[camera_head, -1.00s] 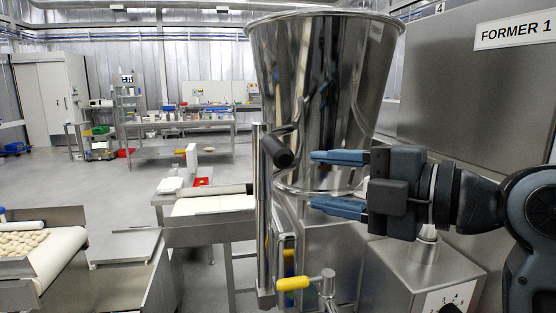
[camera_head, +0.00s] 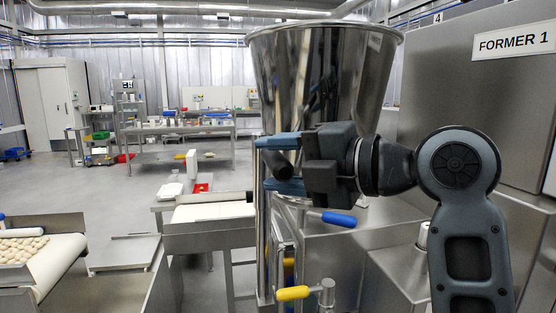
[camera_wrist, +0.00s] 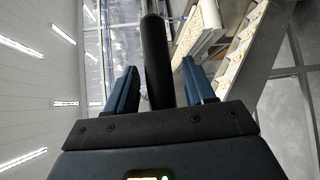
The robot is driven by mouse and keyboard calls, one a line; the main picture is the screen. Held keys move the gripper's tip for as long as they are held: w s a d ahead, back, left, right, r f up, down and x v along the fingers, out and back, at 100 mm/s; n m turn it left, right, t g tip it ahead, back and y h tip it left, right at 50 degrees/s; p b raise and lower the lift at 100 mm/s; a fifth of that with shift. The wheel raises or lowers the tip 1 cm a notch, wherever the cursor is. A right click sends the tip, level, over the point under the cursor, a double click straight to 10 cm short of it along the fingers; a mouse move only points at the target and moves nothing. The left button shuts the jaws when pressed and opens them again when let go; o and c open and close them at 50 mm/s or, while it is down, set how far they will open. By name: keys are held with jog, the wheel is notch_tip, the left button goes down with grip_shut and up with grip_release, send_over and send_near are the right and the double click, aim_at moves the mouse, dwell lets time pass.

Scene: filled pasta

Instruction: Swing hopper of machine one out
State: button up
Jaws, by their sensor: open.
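The steel hopper (camera_head: 325,75) of machine one is a wide polished cone standing in the middle of the head view, beside a cabinet marked FORMER 1 (camera_head: 514,42). A black bar handle (camera_wrist: 157,62) by the hopper's post lies between my two blue fingers in the wrist view. My gripper (camera_head: 264,164) is in front of the hopper's lower part, open, with one finger above and one below the handle in the head view. The wrist view also shows my gripper (camera_wrist: 158,88) with gaps beside the handle. The gripper partly hides the handle and lower hopper.
A blue-handled lever (camera_head: 338,219) sits just below my gripper, and a yellow-handled lever (camera_head: 292,293) is lower. A conveyor with pasta (camera_head: 60,255) is at the left. A steel table (camera_head: 180,130) stands farther back, with open floor around it.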

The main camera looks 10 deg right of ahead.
grip_shut()
dwell(0.6)
